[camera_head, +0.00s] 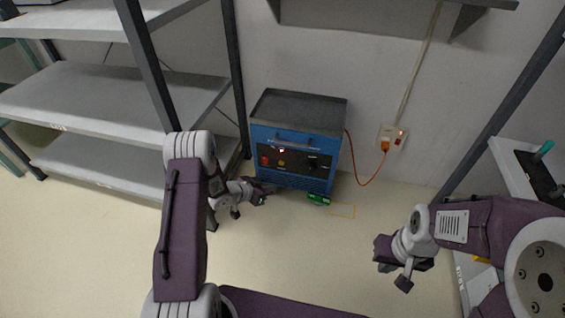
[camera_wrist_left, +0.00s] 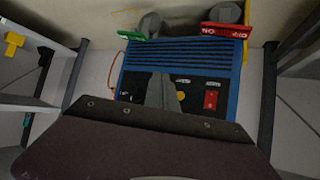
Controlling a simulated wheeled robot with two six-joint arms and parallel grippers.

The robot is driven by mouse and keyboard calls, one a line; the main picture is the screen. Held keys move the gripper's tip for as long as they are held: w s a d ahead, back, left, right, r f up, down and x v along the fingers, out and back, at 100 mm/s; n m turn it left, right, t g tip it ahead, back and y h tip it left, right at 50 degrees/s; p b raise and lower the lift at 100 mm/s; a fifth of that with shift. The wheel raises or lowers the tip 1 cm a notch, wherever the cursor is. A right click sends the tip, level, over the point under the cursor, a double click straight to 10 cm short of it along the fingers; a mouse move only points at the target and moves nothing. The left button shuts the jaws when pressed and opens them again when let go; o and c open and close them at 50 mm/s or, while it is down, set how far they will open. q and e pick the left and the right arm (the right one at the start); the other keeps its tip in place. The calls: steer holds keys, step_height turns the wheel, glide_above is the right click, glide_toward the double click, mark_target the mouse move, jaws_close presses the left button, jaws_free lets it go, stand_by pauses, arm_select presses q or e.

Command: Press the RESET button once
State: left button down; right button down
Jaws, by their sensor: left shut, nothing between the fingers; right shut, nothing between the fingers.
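A blue cabinet (camera_head: 270,178) with a dark top stands on the floor against the wall. Its black front panel carries a red rocker switch (camera_head: 264,160), a round yellow button (camera_head: 282,162) and a dark knob (camera_head: 312,161). The labels are too small to read, so I cannot confirm which is RESET. The left wrist view shows the panel inverted, with the yellow button (camera_wrist_left: 181,96) and red switch (camera_wrist_left: 211,100) just right of my left gripper (camera_wrist_left: 160,92). My left gripper (camera_head: 261,191) is shut and empty, low before the cabinet. My right gripper (camera_head: 388,258) is shut and empty, well away at right.
A grey shelf rack (camera_head: 120,98) stands left of the cabinet. An orange cable runs from the cabinet to a wall socket (camera_head: 393,138). A white cart (camera_head: 508,165) stands at right. The floor between is clear.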

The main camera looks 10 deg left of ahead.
mark_target(281, 163)
arm_select(q)
steer(key=w, duration=0.8)
steer(key=shift+w+d+b, duration=0.15)
steer(key=shift+w+b, duration=0.25)
steer(key=shift+b, duration=0.05)
steer(key=shift+w, duration=0.2)
stand_by(1.6)
steer(key=shift+w+p, duration=0.25)
steer(key=shift+p, duration=0.05)
